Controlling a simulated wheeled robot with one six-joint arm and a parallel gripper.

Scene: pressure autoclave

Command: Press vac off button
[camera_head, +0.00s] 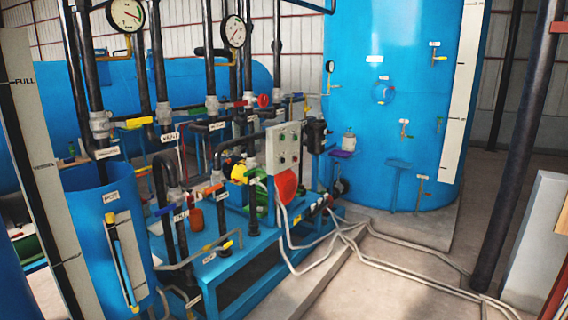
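A grey control box (284,148) with several small buttons or knobs stands upright near the middle of the camera_head view, above the blue pump skid. The labels on its face are too small to read, so I cannot tell which one is the vac off button. A red rounded part (286,185) sits right below the box. My gripper is not in view.
Black pipes, valves and two round gauges (234,31) crowd the area left of the box. A large blue tank (405,90) stands behind to the right. Pale hoses (400,270) run across the floor. Bare floor (350,290) lies in front right, beside a dark post (515,150).

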